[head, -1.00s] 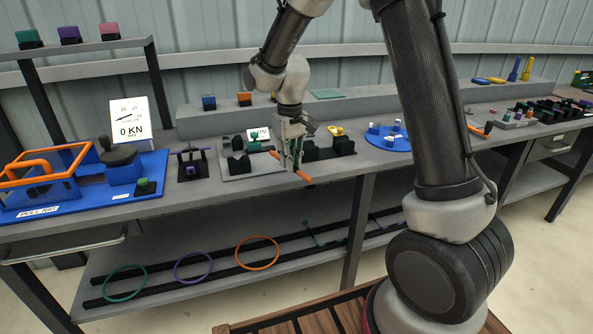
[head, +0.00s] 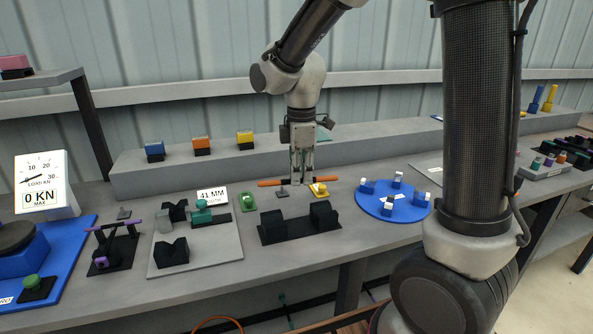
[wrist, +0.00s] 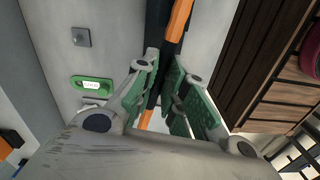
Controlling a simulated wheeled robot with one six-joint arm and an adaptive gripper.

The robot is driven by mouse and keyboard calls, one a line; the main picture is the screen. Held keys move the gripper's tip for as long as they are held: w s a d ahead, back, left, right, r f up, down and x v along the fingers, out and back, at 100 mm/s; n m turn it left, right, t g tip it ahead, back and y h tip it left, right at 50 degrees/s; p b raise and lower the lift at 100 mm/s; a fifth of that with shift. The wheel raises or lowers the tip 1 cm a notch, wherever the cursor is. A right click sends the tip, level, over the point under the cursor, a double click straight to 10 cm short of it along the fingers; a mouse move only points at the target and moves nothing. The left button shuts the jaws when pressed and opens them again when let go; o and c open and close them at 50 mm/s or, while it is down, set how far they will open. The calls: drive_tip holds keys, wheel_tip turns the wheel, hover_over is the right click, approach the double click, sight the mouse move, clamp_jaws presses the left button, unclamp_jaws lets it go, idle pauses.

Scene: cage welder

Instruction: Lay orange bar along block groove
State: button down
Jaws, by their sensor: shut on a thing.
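My gripper (head: 301,180) is shut on the orange bar (head: 270,183) near its middle. The bar runs level, left to right, in the head view, with an end out on each side of the fingers. In the wrist view the bar (wrist: 180,22) passes between the green finger pads of my gripper (wrist: 165,85). A black base (head: 292,236) carries two black blocks (head: 323,216) with grooved tops. In the head view the bar shows behind and above these blocks, apart from them. The bar's height over the table is hard to tell.
A grey plate (head: 215,262) with black V-blocks and a 41 MM display (head: 212,194) lies to the left. A purple bar (head: 115,225) rests on a black stand further left. A blue round plate (head: 410,213) with several small blocks is at the right.

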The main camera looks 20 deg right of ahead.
drive_tip(key=shift+s+n, duration=0.3)
drive_tip(key=shift+n, duration=0.6)
drive_tip(key=shift+f, duration=4.3)
drive_tip(key=shift+f, duration=0.65)
drive_tip(key=c, duration=1.4)
unclamp_jaws()
